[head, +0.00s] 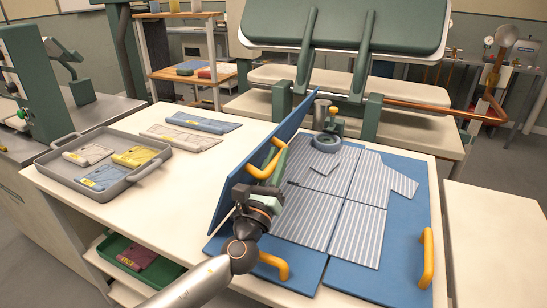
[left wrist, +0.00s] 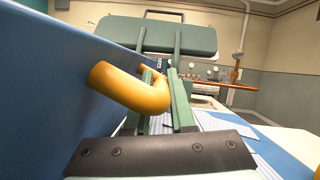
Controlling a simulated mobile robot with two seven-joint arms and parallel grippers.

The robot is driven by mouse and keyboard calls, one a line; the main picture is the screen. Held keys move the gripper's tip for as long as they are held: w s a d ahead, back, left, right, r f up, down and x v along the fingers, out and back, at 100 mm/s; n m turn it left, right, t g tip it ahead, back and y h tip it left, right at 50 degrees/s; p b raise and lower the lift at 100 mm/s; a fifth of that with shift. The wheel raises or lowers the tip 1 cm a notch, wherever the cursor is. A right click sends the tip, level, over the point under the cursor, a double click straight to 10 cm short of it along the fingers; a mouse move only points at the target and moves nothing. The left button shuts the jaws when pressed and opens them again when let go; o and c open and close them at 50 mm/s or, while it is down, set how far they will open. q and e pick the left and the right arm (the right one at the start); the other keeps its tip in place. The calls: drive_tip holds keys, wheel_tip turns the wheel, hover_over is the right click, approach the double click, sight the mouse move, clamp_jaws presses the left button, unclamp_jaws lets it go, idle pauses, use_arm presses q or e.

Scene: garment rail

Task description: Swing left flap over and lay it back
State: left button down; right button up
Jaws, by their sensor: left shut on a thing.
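The blue left flap (head: 238,180) of the folding board stands steeply raised along the board's left side. My left gripper (head: 274,163) is shut on the flap's orange handle (head: 268,158), on the side facing the shirt. In the left wrist view the flap (left wrist: 45,90) fills the left and the handle (left wrist: 125,88) curves to the green fingers (left wrist: 165,100). A grey-and-white striped shirt (head: 358,225) lies flat on the blue board (head: 408,245), one short sleeve spread to the right. My arm and the flap hide part of the shirt's left side. My right gripper is not in view.
Other orange handles sit at the board's front (head: 273,266) and right (head: 427,258). A round dark weight (head: 326,143) stands at the collar end. A grey tray (head: 105,185) with folded garments and two folded garments beside it lie left. A green press (head: 345,25) stands behind.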

use_arm(q)
drive_tip(key=c, duration=1.1)
unclamp_jaws()
drive_tip(key=shift+o, duration=0.2)
drive_tip(key=b+v, duration=0.1)
drive_tip(key=v, duration=1.1)
drive_tip(key=shift+s, duration=0.3)
drive_tip(key=shift+f, duration=0.1)
